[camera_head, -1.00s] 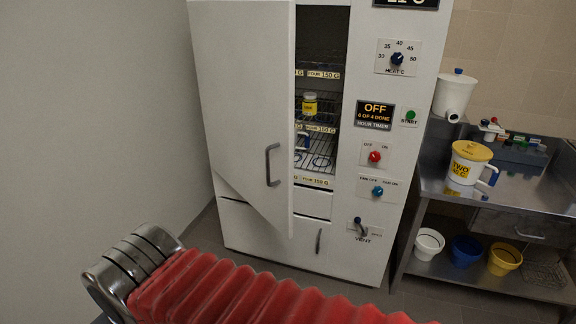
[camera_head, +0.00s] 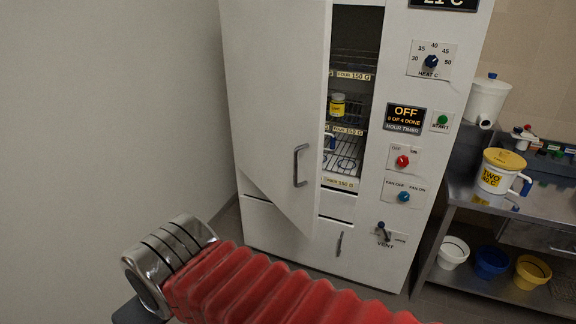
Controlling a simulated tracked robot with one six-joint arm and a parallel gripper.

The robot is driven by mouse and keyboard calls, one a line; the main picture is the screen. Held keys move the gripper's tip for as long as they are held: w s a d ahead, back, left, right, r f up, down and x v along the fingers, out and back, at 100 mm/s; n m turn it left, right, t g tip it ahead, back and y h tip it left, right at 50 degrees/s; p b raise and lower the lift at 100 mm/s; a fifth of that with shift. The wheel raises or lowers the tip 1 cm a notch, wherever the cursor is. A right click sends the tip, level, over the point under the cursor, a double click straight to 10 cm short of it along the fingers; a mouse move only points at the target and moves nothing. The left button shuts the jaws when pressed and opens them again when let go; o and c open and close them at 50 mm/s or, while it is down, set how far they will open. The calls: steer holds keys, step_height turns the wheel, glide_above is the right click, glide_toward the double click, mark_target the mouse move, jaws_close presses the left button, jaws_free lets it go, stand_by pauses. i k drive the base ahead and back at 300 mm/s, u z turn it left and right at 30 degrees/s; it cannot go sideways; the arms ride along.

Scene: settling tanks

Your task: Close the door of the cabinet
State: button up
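The white cabinet (camera_head: 362,232) stands ahead of me, with a control panel on its right side. Its door (camera_head: 270,90) is hinged on the left and stands partly open. A grey bar handle (camera_head: 300,165) is near the door's right edge. Through the gap on the right I see wire shelves (camera_head: 350,150) with labels and a small yellow-labelled jar (camera_head: 337,104). The door hides the rest of the inside. My arm, with a red ribbed sleeve and a metal end, crosses the bottom of the picture, below and apart from the door. My gripper's fingers do not show.
A plain wall (camera_head: 110,110) is close on the left. A steel bench (camera_head: 470,192) stands right of the cabinet, with a yellow-lidded jug (camera_head: 492,172) on it. White, blue and yellow buckets (camera_head: 490,261) are on its lower shelf. Some floor shows in front of the cabinet.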

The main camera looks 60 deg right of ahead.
mark_target(276, 53)
steer(key=i, duration=0.95)
steer(key=z, duration=0.05)
